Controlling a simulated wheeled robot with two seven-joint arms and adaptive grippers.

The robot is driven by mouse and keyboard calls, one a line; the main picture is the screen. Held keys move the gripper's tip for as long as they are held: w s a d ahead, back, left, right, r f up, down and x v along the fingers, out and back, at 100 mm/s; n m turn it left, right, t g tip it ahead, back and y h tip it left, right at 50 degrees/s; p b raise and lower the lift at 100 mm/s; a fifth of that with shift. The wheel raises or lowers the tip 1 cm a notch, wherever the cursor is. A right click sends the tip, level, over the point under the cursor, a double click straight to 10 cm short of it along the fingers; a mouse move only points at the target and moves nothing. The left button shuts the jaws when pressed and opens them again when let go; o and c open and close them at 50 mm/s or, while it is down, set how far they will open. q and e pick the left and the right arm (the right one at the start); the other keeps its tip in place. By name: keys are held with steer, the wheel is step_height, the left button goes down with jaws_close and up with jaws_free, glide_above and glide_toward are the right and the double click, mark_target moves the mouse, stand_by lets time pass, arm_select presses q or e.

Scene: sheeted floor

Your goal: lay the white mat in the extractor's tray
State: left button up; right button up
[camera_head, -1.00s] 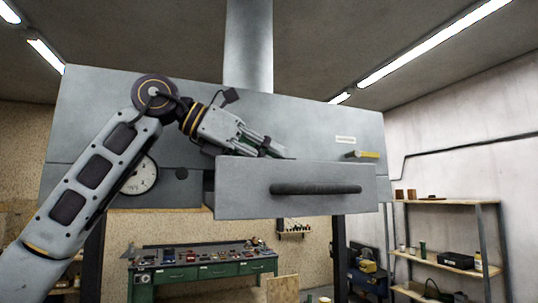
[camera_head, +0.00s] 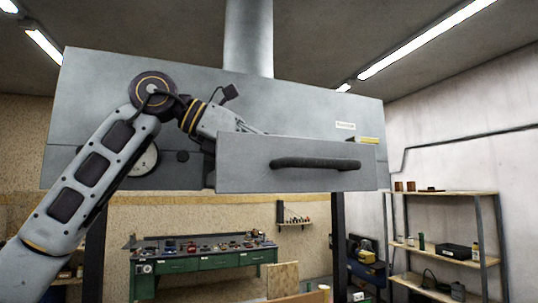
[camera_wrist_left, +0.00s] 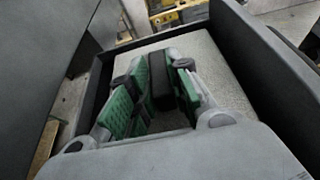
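The extractor (camera_head: 290,115) is a large grey box under a round duct. Its tray (camera_head: 240,172) is a drawer with a dark bar handle. In the left wrist view the tray's dark side wall (camera_wrist_left: 255,60) borders a pale, speckled flat surface (camera_wrist_left: 222,72), which looks like the white mat; whether it rests on the tray floor is unclear. My left gripper (camera_wrist_left: 163,62) is over this surface, its green-padded fingers close together with a dark strip between them. I cannot tell if they grip anything. In the head view its fingers are hidden behind the tray front. My right gripper is not in view.
A yellow-topped piece (camera_head: 366,140) sits at the tray's right end. A green workbench (camera_head: 205,262) with small items stands below and behind. A shelf rack (camera_head: 445,258) stands at right. Dark posts show beneath the extractor.

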arm_select(q)
steer(key=o, duration=0.5)
steer(key=shift+c, duration=0.2)
steer(key=v, duration=1.2)
steer(key=shift+s, duration=0.1)
stand_by(0.3)
